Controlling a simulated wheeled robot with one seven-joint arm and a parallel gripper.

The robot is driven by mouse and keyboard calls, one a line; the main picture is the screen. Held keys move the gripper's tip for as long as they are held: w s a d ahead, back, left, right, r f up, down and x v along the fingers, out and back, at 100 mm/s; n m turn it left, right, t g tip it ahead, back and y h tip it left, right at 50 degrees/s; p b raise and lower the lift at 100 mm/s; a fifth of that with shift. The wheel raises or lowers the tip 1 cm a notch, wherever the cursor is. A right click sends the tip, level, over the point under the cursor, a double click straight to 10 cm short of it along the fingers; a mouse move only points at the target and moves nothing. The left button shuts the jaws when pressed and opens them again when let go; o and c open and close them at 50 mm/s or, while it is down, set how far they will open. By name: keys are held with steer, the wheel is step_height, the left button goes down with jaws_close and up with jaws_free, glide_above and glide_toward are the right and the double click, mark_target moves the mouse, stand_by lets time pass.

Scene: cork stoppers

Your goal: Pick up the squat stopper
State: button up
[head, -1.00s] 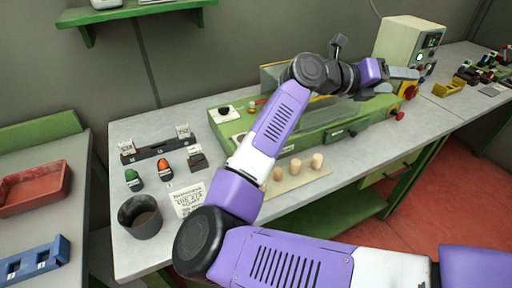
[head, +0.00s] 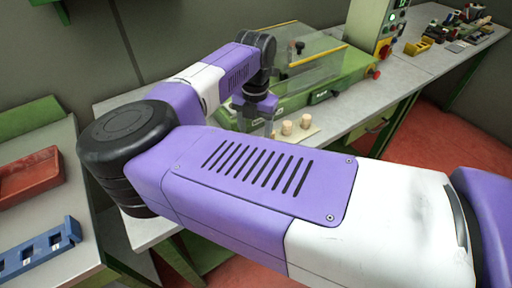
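Two light cork stoppers stand upright on a pale board (head: 308,133) at the bench's front: one nearer my gripper (head: 286,127) and one further right (head: 305,120). The right one looks a little taller, but they are too small to judge which is squat. My gripper (head: 257,126) points down just left of these stoppers, low over the left end of the board. My arm covers the area in front of it. Its fingertips and anything between them are not clear, so I cannot tell whether it is open or shut.
A green machine (head: 335,78) with a clear guard stands right behind the stoppers. A control box (head: 385,22) and a yellow bin (head: 417,47) are further right. A red tray (head: 30,178) and a blue holder (head: 38,250) lie on the left table.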

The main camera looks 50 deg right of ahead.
steer(key=f, duration=0.3)
steer(key=f+p, duration=0.1)
steer(key=f, duration=0.1)
steer(key=shift+d+f+p, duration=0.2)
steer(key=shift+f+p, duration=0.1)
steer(key=shift+f, duration=0.1)
steer(key=shift+c, duration=0.4)
jaws_close()
steer(key=shift+r, duration=0.1)
